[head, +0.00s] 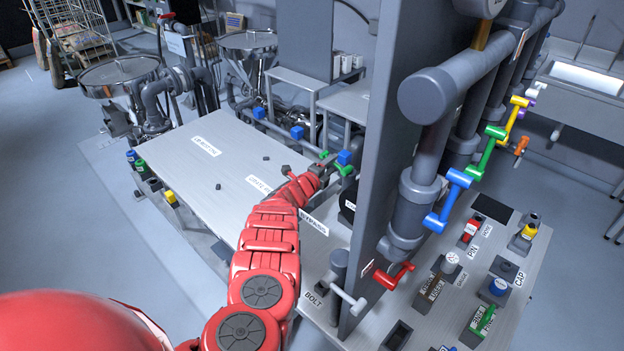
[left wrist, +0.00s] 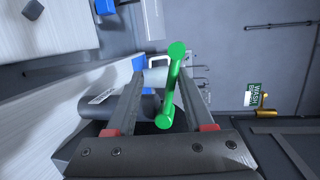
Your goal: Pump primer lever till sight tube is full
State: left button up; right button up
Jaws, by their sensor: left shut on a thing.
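My left gripper (head: 322,172) reaches to the far edge of the table, beside small green and blue fittings. In the left wrist view the two fingers (left wrist: 162,74) stand on either side of a green lever (left wrist: 170,88), a bar with rounded ends, and are shut on it. In the head view a green part (head: 346,169) shows just beyond the fingertips; the grip itself is small and partly hidden. I cannot pick out a sight tube or its level in either view. My right gripper is not in view.
A tall grey panel (head: 394,120) stands right of my arm, with pipes and blue, green, yellow and red crank handles. The white-topped table (head: 225,155) is mostly bare on the left. Metal hoppers (head: 118,75) stand behind. Labelled parts fill the right-hand board.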

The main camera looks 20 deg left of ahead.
pick_arm(q)
jog(key=p+v, duration=1)
jog(key=v, duration=0.6)
jog(key=shift+s+p, duration=0.3)
jog(key=shift+s, duration=0.05)
jog(key=shift+a, duration=0.1)
